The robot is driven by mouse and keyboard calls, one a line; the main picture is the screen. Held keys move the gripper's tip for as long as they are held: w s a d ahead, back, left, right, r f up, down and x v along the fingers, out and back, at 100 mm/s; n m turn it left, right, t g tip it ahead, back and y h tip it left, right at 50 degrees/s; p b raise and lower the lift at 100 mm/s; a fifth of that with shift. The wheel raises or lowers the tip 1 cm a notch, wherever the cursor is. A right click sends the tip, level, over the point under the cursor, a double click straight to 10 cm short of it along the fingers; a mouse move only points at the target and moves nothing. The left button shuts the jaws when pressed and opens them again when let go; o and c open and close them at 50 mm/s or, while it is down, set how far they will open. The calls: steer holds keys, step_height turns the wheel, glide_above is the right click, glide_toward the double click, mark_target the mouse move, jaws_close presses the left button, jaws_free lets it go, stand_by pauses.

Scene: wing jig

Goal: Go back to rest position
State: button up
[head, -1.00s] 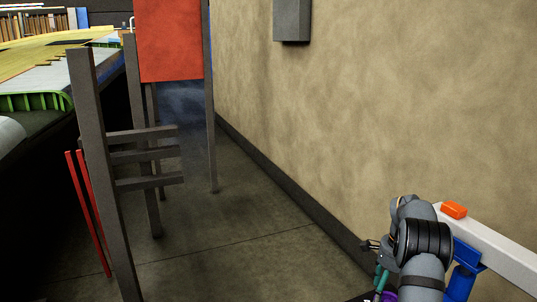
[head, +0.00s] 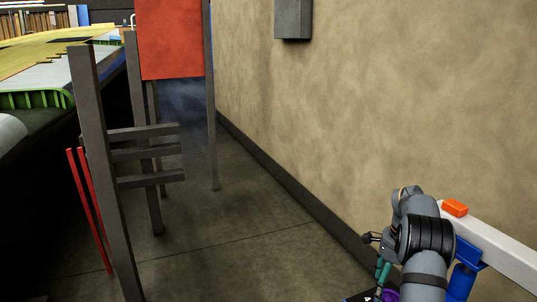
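My arm shows at the lower right of the head view, folded close to the wall. My gripper (head: 370,238) is a small dark shape at the left side of the arm's bend. It is too small and too far turned to tell whether its fingers are apart or together. Nothing can be made out in it. Just below it are a teal item (head: 382,271) and a purple ring-shaped item (head: 389,296), partly cut off by the frame's bottom edge and the arm.
A beige wall (head: 380,110) runs along the right, with a grey box (head: 293,18) on it. Grey posts with crossbars (head: 145,153), a red panel (head: 170,38) and red rods (head: 88,210) stand left. A wing (head: 50,65) lies behind. The floor between (head: 240,220) is clear.

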mark_target(391, 300)
step_height(391, 300, up, 8)
step_height(391, 300, down, 12)
steer(key=shift+d+f, duration=0.1)
steer(key=n, duration=0.2)
steer(key=n+p, duration=0.1)
steer(key=n, duration=0.1)
steer(key=shift+s+r+n, duration=0.2)
steer(key=shift+n, duration=0.2)
steer(key=n, duration=0.2)
steer(key=n+p, duration=0.1)
steer(key=n, duration=0.1)
steer(key=n+p, duration=0.1)
steer(key=n, duration=0.2)
steer(key=shift+s+d, duration=0.1)
steer(key=shift+d, duration=0.15)
steer(key=n+p, duration=0.1)
steer(key=n, duration=0.4)
steer(key=shift+d+p, duration=0.15)
steer(key=shift+p, duration=0.15)
steer(key=n+p, duration=0.1)
steer(key=n, duration=0.4)
steer(key=shift+d+f+n, duration=0.1)
steer(key=shift+d+n, duration=0.05)
steer(key=shift+n, duration=0.25)
